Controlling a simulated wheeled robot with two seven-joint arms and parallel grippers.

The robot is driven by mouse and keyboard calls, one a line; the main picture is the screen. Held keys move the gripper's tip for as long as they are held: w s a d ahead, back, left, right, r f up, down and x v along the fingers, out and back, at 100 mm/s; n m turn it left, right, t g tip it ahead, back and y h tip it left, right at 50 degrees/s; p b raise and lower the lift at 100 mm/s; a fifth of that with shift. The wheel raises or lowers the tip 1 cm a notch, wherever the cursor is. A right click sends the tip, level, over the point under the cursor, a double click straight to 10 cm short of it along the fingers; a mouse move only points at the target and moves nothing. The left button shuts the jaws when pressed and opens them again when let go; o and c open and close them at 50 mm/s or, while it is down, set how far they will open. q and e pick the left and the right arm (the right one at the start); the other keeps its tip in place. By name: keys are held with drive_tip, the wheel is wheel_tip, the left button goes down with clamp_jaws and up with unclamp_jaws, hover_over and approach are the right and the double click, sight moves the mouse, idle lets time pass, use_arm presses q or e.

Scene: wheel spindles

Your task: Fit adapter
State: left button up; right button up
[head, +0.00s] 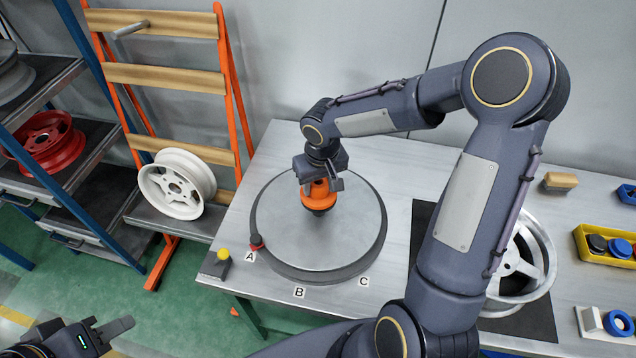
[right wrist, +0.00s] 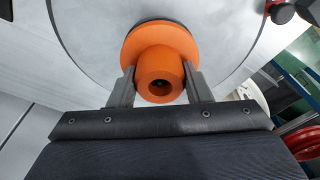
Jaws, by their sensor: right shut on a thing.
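An orange adapter (head: 317,196) with a wide round flange is over the middle of the large grey round plate (head: 300,247) on the table. My right gripper (head: 320,184) is shut on its narrower hub. In the right wrist view the adapter (right wrist: 160,47) shows its flange and a hub with a round hole, and the gripper (right wrist: 160,88) has a finger on each side of the hub. A dark round part shows under the flange; I cannot tell whether it rests on the plate. My left gripper (head: 105,332) is at the lower left, away from the table, its opening unclear.
A yellow-topped post (head: 223,256) and a red-and-black knob (head: 256,244) are at the plate's left. A silver wheel (head: 520,262) lies on a dark mat, partly behind my right arm. A yellow tray (head: 605,247) is at right. A white wheel (head: 176,184) stands on an orange rack.

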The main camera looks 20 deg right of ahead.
sight(322, 186)
drive_tip(key=shift+w+f, duration=0.1)
drive_tip(key=shift+f, duration=0.05)
drive_tip(key=o, duration=1)
drive_tip(key=shift+o, duration=0.2)
drive_tip(key=shift+r, duration=0.3)
drive_tip(key=r, duration=0.3)
drive_tip(key=s+r, duration=0.1)
drive_tip(key=r, duration=0.6)
drive_tip(key=shift+s+r, duration=0.2)
drive_tip(key=s+a+r+m+t+y, duration=0.1)
drive_tip(key=s+t+y, duration=0.2)
drive_tip(key=s, duration=1.7)
drive_tip(key=shift+s+r+t+y, duration=0.2)
drive_tip(key=shift+t+y, duration=0.2)
drive_tip(key=shift+t, duration=0.2)
